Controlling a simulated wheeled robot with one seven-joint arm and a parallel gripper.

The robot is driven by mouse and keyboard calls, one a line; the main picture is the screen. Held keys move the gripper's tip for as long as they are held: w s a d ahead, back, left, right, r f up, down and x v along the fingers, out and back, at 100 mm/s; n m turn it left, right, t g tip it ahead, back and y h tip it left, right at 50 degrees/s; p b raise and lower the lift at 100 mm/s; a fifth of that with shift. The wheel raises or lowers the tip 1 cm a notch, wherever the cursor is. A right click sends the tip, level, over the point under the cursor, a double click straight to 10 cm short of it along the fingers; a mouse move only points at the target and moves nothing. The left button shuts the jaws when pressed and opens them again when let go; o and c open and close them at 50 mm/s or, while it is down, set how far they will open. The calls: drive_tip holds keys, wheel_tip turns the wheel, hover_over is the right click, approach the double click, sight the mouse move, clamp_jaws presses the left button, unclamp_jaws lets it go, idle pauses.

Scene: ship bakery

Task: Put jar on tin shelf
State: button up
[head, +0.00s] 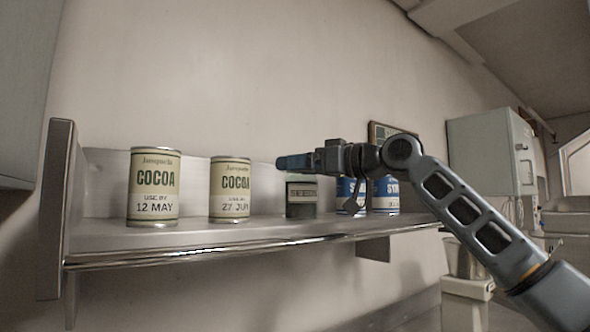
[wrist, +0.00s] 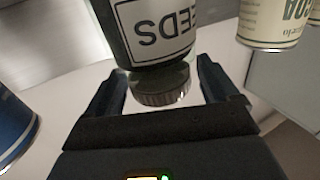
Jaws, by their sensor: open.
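The jar (head: 301,209) is dark with a pale label and stands upright on the metal tin shelf (head: 105,238), between the cocoa tins and the blue tins. My gripper (head: 282,162) is just above the jar in the head view. In the wrist view the jar (wrist: 128,48) appears upside down, its label ending in "EEDS" and its ribbed lid (wrist: 160,88) between the two open fingers (wrist: 160,85). A gap shows on each side of the lid, so I see no grip. The jar's base is outside the wrist view.
Two cocoa tins, dated 12 May (head: 153,188) and 27 Jun (head: 230,190), stand left of the jar. Blue tins (head: 385,195) stand close on its right, partly behind my arm. The shelf has a raised left end panel (head: 55,210) and bare room between the tins.

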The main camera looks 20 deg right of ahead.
drive_tip(key=b+v, duration=0.2)
drive_tip(key=v, duration=0.8)
drive_tip(key=shift+s+d, duration=0.1)
drive_tip(key=shift+d, duration=0.05)
